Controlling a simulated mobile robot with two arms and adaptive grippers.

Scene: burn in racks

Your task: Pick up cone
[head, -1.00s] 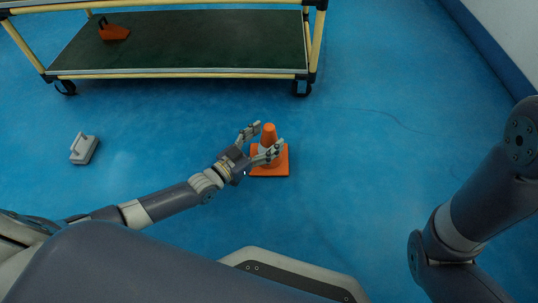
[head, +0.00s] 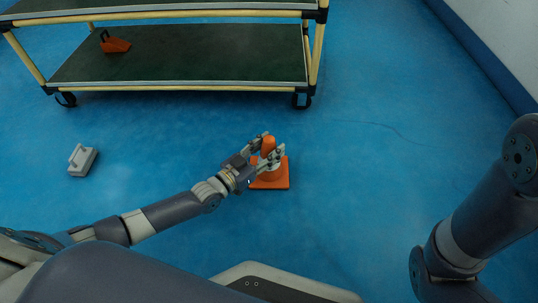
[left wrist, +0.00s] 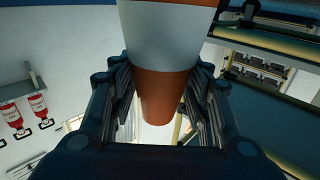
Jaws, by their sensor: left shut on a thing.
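The orange cone (head: 268,146) with a pale band and a square base stands upright on the blue floor in the head view, in front of the cart. My left gripper (head: 270,153) is shut on its upper part, with one finger on each side. In the left wrist view the cone (left wrist: 163,92) runs between the two fingers of the left gripper (left wrist: 163,90), which press against its sides. The base looks to be on the floor, and I cannot tell any gap under it. My right gripper is out of view; only my right arm shows at the right.
A cart with a dark green shelf (head: 200,62) and yellow rails stands behind the cone. An orange handled object (head: 115,45) lies on that shelf. A grey handled block (head: 82,161) lies on the floor at left. The floor right of the cone is clear.

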